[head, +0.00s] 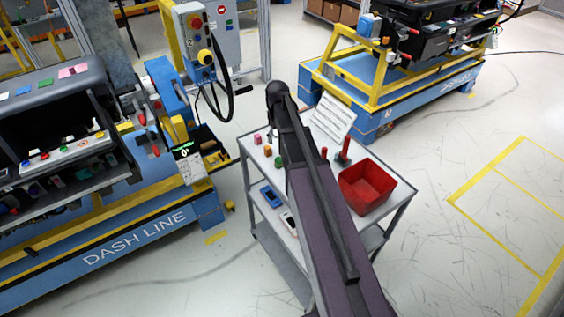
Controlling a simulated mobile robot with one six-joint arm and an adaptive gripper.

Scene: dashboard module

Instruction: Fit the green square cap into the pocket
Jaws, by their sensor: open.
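A small green piece (279,161) lies on the top shelf of the grey cart, close to the left side of my arm. It is probably the green cap, but it is too small to tell its shape. My gripper (272,134) is only partly visible as a dark shape below the far end of my arm, above the cart's left part. It is open and holds nothing that I can see. The dashboard module (62,125) stands at the left on a blue base. I cannot make out the pocket.
The cart (245,155) also carries pink (257,138) and orange (268,150) pieces, a red bin (372,186) and a white sheet (332,117). A blue line stand (370,115) is behind it. Floor at the right is clear.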

